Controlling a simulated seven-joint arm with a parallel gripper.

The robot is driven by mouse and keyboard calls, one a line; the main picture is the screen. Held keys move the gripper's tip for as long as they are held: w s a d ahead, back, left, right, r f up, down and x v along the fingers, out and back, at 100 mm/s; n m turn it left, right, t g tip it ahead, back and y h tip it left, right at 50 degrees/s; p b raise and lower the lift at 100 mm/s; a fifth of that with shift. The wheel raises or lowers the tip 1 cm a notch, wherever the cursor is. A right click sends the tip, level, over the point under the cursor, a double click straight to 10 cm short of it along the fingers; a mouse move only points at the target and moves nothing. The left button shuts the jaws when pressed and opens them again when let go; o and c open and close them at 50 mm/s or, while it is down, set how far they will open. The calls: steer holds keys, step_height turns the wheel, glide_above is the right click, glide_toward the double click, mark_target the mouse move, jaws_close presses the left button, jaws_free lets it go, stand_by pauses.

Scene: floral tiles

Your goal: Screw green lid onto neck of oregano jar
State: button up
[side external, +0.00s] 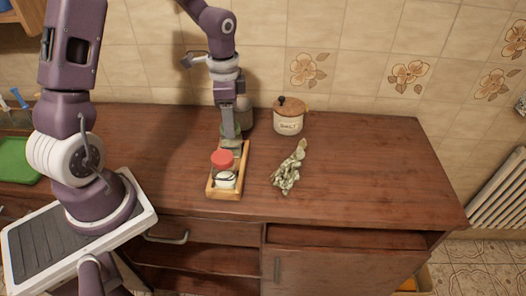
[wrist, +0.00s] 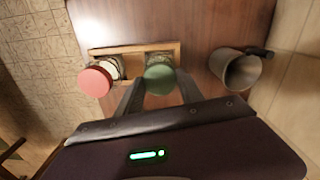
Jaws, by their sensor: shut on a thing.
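The green lid (wrist: 160,80) is between the two fingers of my gripper (wrist: 160,92) in the wrist view, and the fingers are shut on it. A jar with darkish contents, apparently the oregano jar (wrist: 160,59), shows just beyond the lid, in the wooden tray (wrist: 128,48). The lid lines up over the jar's top, but I cannot tell whether it is seated or threaded. In the side external view, my gripper (side external: 231,138) points down over the far part of the tray (side external: 226,193). It hides most of the lid and jar there.
A red-lidded jar (side external: 223,170) with white contents stands in the tray's near end. A grey mug (wrist: 240,72) stands just beyond the tray. A pot with a wooden lid (side external: 288,121) and a pale green figurine (side external: 288,170) are to the right. The counter's right side is clear.

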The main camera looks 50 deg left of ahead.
steer(key=m, duration=0.3)
steer(key=shift+m, duration=1)
steer(key=shift+m, duration=1.1)
steer(key=m, duration=0.3)
steer(key=shift+m, duration=0.3)
steer(key=m, duration=0.4)
steer(key=o, duration=1.1)
